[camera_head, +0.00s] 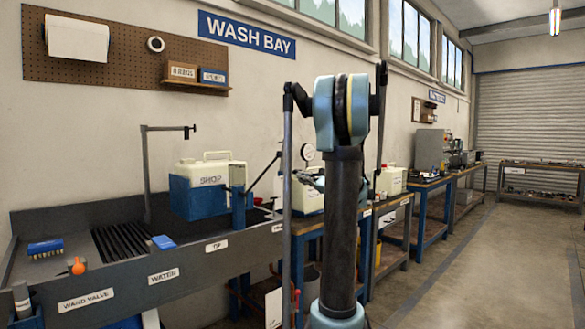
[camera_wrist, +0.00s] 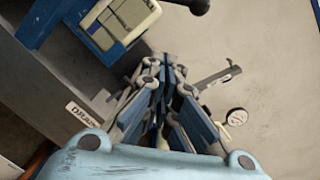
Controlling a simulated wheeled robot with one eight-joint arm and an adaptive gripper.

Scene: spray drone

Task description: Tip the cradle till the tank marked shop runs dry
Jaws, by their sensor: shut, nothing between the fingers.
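The tank marked SHOP (camera_head: 213,181), cream and blue with a top handle, sits about level over the dark wash trough (camera_head: 130,285). A blue upright of the cradle (camera_head: 238,200) stands at its right side, above a label reading TIP. A dark lever (camera_head: 263,171) slants up to the right from there. In the wrist view the tank (camera_wrist: 118,22) is at the upper left, with a black knob (camera_wrist: 199,5) at the top edge. My gripper (camera_wrist: 172,68) is shut and empty, apart from tank and knob. My arm mostly hides it in the head view.
A spout post (camera_head: 147,175) stands behind the trough. A blue brush (camera_head: 45,247) and an orange valve knob (camera_head: 77,266) are at the left. Another cream tank (camera_head: 308,197) stands on the bench behind my arm. The floor at right is clear.

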